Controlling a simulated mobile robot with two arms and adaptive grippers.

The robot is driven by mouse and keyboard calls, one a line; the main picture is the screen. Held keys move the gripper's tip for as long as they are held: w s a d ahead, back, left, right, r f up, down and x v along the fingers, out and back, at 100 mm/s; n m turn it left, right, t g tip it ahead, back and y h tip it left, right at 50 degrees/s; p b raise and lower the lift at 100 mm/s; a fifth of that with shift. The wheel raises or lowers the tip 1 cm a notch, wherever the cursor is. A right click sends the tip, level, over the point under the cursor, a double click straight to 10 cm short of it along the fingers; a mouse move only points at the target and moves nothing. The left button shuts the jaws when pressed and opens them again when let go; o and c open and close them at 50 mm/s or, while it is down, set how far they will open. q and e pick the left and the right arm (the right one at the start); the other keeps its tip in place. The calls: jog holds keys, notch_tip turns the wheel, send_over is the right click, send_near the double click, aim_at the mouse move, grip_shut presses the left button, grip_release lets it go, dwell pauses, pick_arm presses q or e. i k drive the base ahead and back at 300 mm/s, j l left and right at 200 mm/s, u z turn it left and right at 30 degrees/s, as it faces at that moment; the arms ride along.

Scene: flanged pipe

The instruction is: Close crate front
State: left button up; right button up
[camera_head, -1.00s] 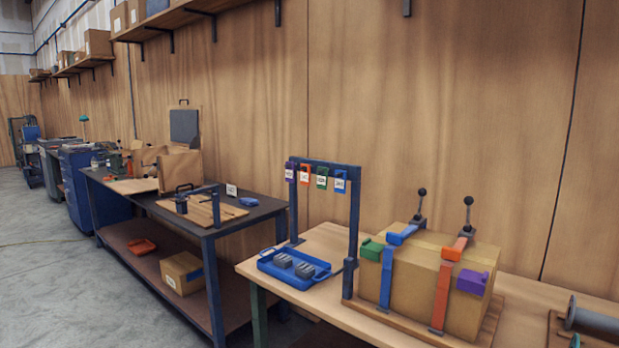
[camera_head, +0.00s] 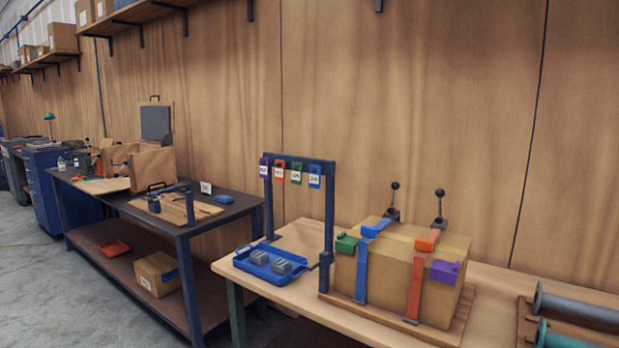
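A wooden box that looks like the crate (camera_head: 153,168) stands on the dark workbench at left, with a dark panel (camera_head: 156,123) upright behind it. Its light brown front looks upright, but it is too small to tell whether that front is shut. A large tan box (camera_head: 388,275) sits on a wooden board on the nearer table, with a blue strap (camera_head: 361,273) and an orange strap (camera_head: 414,285) down its front. I cannot tell which of the two is the crate meant. Neither of my grippers is in view.
A blue frame (camera_head: 329,225) with coloured tags stands left of the strapped box. A blue tray (camera_head: 268,264) with grey blocks lies beside it. Grey and teal cylinders (camera_head: 575,309) lie at the right. Open floor (camera_head: 25,290) shows at lower left.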

aim_at(101, 190)
jog(key=i+j+u, duration=0.25)
jog(key=j+u, duration=0.15)
jog(key=i+j+u, duration=1.1)
jog(key=i, duration=0.55)
jog(key=i+u, duration=0.35)
jog(key=i, duration=0.55)
